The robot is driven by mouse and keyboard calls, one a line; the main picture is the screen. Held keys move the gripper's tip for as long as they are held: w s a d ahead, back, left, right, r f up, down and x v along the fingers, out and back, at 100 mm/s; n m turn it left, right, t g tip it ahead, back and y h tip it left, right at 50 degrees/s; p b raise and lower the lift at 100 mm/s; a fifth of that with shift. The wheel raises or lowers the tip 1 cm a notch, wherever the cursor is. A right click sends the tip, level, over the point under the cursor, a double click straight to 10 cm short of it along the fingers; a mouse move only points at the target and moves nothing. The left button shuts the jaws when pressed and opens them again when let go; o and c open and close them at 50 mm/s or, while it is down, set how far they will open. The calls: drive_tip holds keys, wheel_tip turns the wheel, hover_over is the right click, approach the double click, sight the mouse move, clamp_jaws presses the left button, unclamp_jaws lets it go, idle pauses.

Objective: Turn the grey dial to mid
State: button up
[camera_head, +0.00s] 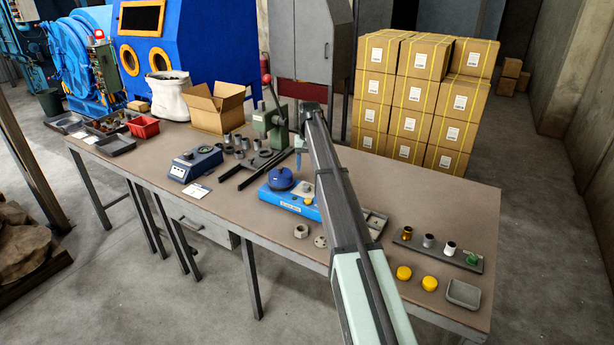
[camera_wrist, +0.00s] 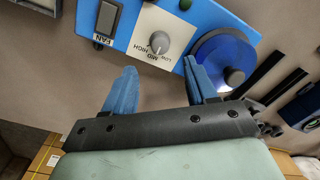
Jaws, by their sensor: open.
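The grey dial (camera_wrist: 160,42) is a round pale knob on a blue panel box (camera_wrist: 215,17), at the upper middle of the wrist view. Labels LOW, MID and HIGH are printed beside it and look upside down. I cannot tell for certain which label the dial points to. My gripper (camera_wrist: 160,66) has two blue fingers, spread wide apart with nothing between them. The dial appears beyond the gap between the fingertips, and they look apart from it. In the head view, the blue box (camera_head: 289,202) stands on the bench, partly hidden by my arm.
A blue round part (camera_wrist: 226,60) sits beside the dial, close behind the right finger. A dark FAN switch (camera_wrist: 106,19) is on the other side. A green press (camera_head: 272,122) stands behind the box on the bench (camera_head: 225,210). A small tray (camera_head: 463,294) lies at the right.

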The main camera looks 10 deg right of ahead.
drive_tip(key=shift+d+r, duration=0.1)
drive_tip(key=shift+r, duration=2.65)
